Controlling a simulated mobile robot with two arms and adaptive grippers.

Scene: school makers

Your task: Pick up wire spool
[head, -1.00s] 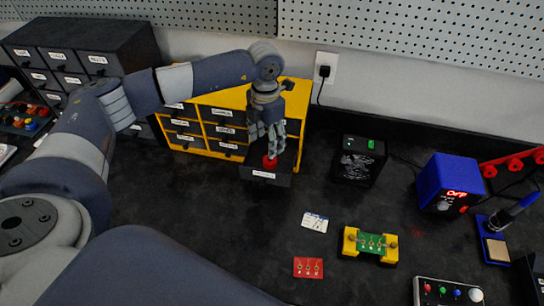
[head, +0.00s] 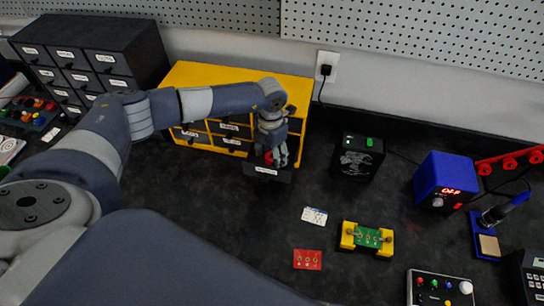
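A small red wire spool (head: 268,157) sits in the pulled-out drawer (head: 266,173) of the yellow cabinet (head: 188,79), at its lower right. My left gripper (head: 271,160) points down into this drawer with its fingers around or just beside the spool. The fingers partly hide the spool, and I cannot tell whether they touch it. My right gripper is not in the head view.
A black drawer cabinet (head: 141,46) stands at the left. A black box with a green switch (head: 358,157), a blue soldering station (head: 445,182), a yellow holder with a green board (head: 367,239) and a red card (head: 307,260) lie right of the drawer.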

